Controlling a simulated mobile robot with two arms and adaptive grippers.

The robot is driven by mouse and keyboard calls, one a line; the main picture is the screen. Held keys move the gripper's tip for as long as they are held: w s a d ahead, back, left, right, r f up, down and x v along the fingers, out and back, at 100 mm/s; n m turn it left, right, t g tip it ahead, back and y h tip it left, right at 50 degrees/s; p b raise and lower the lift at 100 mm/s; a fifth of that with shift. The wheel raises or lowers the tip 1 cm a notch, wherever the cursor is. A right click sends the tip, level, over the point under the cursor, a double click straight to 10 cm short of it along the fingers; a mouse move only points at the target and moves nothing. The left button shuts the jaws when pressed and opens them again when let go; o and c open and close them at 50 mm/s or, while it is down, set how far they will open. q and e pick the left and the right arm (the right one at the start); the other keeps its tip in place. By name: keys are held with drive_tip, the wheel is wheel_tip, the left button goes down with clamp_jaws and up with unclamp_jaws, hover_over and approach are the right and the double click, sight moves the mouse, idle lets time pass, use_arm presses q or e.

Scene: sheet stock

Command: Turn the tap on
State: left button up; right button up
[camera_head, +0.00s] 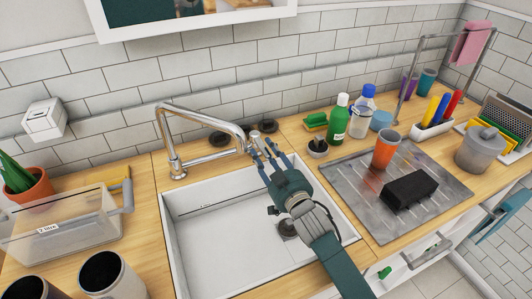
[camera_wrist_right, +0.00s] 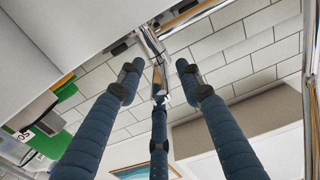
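The chrome tap (camera_head: 172,140) stands at the back left corner of the white sink (camera_head: 182,235). Its spout runs up and then right over the basin. My right gripper (camera_head: 264,147) is above the sink's back right, with its fingertips close to the spout's end. In the right wrist view, the three dark blue fingers of this gripper (camera_wrist_right: 160,80) are spread apart. A shiny metal part (camera_wrist_right: 150,42) shows between and beyond the fingertips; I cannot tell whether they touch it. No water is visible. The tap's handle is not clearly seen. My left gripper is not in view.
A grey drainer tray (camera_head: 345,190) right of the sink holds an orange cup (camera_head: 385,148) and a black block (camera_head: 409,190). A green bottle (camera_head: 339,119) stands behind it. A clear box (camera_head: 62,228) is at left. The basin's left side is free.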

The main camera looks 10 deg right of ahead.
clamp_jaws()
